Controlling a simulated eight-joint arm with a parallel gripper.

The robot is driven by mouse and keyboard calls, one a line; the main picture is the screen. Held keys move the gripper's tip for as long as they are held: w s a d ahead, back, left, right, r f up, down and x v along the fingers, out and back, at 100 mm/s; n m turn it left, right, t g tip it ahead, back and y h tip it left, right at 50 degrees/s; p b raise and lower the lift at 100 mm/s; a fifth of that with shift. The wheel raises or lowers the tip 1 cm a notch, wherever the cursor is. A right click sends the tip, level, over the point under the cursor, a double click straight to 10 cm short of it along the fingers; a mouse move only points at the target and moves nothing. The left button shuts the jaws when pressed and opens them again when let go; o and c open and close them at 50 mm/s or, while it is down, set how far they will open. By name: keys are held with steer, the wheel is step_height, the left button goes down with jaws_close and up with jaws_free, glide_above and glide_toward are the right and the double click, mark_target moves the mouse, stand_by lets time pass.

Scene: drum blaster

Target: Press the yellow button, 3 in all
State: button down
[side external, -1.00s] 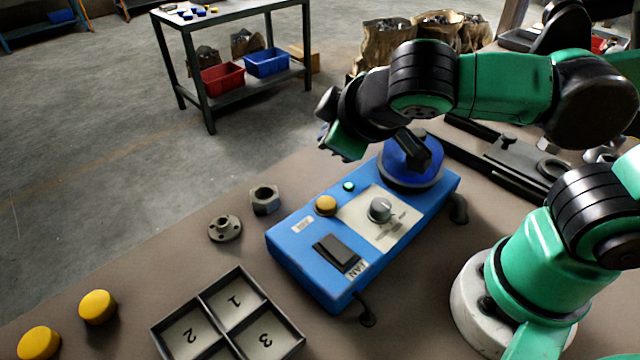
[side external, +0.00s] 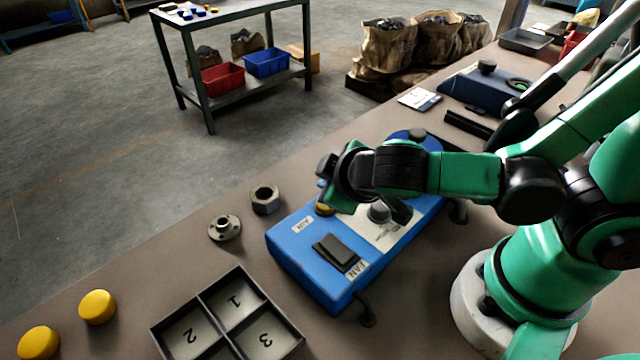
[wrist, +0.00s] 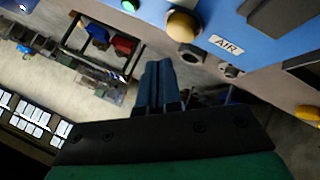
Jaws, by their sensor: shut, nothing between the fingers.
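The yellow button (side external: 325,209) is on top of the blue box (side external: 300,262), beside the AIR label. My gripper (side external: 322,184) is over the box close to the button and partly covers it in the side view. The wrist view shows the yellow button (wrist: 184,26) whole, up and right of my shut, empty fingertips (wrist: 157,66). A gap shows between fingertips and button in that picture; the height above it is hard to tell.
The box also bears a grey knob (side external: 379,212), a black FAN switch (side external: 337,251) and a green light (wrist: 130,5). A hex nut (side external: 265,199), a flanged part (side external: 225,228), a numbered tray (side external: 204,306) and two loose yellow discs (side external: 97,306) lie on the table.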

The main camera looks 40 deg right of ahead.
steer(key=shift+f, duration=0.55)
steer(key=shift+f, duration=0.15)
stand_by(1.6)
steer(key=shift+f, duration=0.25)
steer(key=shift+r, duration=0.1)
stand_by(0.4)
steer(key=shift+r, duration=0.35)
steer(key=shift+r, duration=2.5)
